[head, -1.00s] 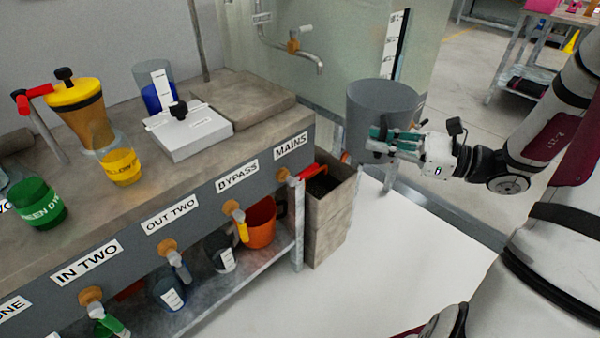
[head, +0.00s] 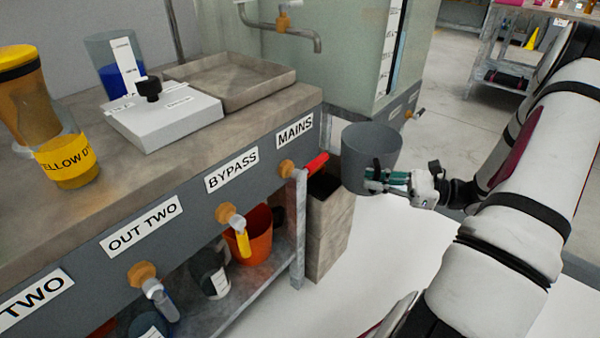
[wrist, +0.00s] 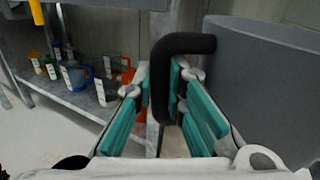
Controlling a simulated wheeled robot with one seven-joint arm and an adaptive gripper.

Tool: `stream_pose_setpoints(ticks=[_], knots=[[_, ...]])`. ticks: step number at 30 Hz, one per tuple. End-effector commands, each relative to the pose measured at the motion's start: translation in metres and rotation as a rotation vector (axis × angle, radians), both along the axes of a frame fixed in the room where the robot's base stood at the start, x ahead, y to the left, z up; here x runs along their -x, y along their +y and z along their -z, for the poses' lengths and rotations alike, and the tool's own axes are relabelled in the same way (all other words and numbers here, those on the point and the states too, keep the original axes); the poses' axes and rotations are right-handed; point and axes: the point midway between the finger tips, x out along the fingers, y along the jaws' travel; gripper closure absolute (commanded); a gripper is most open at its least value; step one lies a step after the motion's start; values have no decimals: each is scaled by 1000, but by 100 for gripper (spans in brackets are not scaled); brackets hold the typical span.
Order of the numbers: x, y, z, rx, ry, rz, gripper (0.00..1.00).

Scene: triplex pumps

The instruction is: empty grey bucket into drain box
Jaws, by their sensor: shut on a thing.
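The grey bucket (head: 371,150) is held upright in the air in the head view. My gripper (head: 388,180) is at its near lower side, shut on its handle. In the wrist view the black handle (wrist: 160,85) runs between my green finger pads (wrist: 160,110), and the bucket wall (wrist: 262,85) fills the right side. The drain box (head: 329,232) is a tall, brownish grey box with a dark open top, standing at the bench's right end. The bucket is to the right of and above its opening, partly overlapping it in the picture. The bucket's contents are hidden.
A red MAINS valve handle (head: 316,164) sticks out over the drain box's left side. The bench (head: 240,130) bears a white scale-like unit (head: 163,115) and a shallow tray (head: 225,80). An orange bucket (head: 250,238) sits on the lower shelf. White floor lies clear in front.

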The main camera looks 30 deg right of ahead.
Motion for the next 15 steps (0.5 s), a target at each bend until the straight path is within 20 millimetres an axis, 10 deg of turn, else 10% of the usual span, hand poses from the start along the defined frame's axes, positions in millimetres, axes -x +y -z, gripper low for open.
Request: stream_pose_setpoints(ticks=[15], knots=[[5, -7, 11, 2, 0, 7, 100]])
